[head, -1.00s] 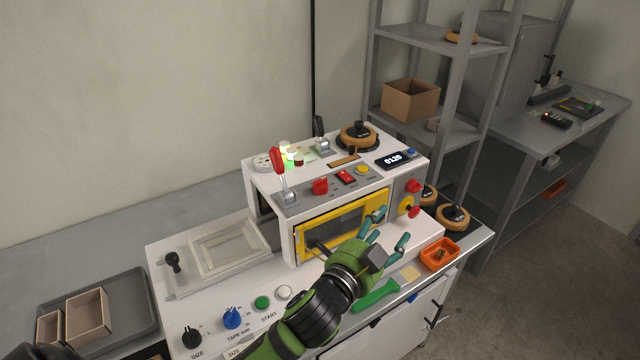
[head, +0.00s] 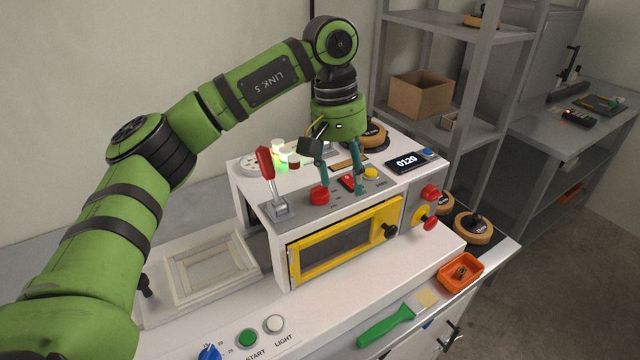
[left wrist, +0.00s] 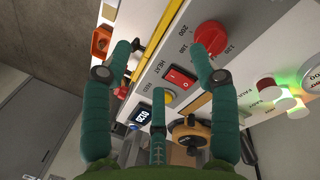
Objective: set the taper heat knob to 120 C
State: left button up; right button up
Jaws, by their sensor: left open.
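The red heat knob (head: 319,195) sits on the top front panel of the white machine; in the left wrist view the knob (left wrist: 211,37) has printed numbers around it, among them 200 and 180. I cannot tell where its pointer stands. The display (head: 407,162) reads 0120. My left gripper (head: 340,184) is open and empty, pointing down over the panel, with one finger just above or beside the knob. In the left wrist view the right-hand fingertip of the gripper (left wrist: 162,62) overlaps the knob's edge. My right gripper is out of view.
A red rocker switch (head: 351,182) and yellow button (head: 371,173) lie right of the knob. A red-handled lever (head: 266,165) stands at left, near lit lamps (head: 279,148). A yellow-framed window (head: 345,240) is below. A green-handled brush (head: 387,327) and orange tray (head: 460,272) lie in front.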

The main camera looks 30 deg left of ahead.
aim_at(320, 186)
pick_arm(q)
jog(key=shift+y, duration=0.8)
jog(key=a, duration=0.1)
jog(key=a+r, duration=0.1)
jog(key=a, duration=0.1)
jog(key=a+r, duration=0.1)
jog(key=shift+s+a, duration=0.15)
jog(key=shift+a, duration=0.2)
jog(key=shift+a+f, duration=0.2)
jog(key=shift+f, duration=0.05)
jog(key=shift+d+f+p, duration=0.15)
jog(key=shift+f+p, duration=0.55)
jog(key=shift+f, duration=2.45)
jog(key=c, duration=1.2)
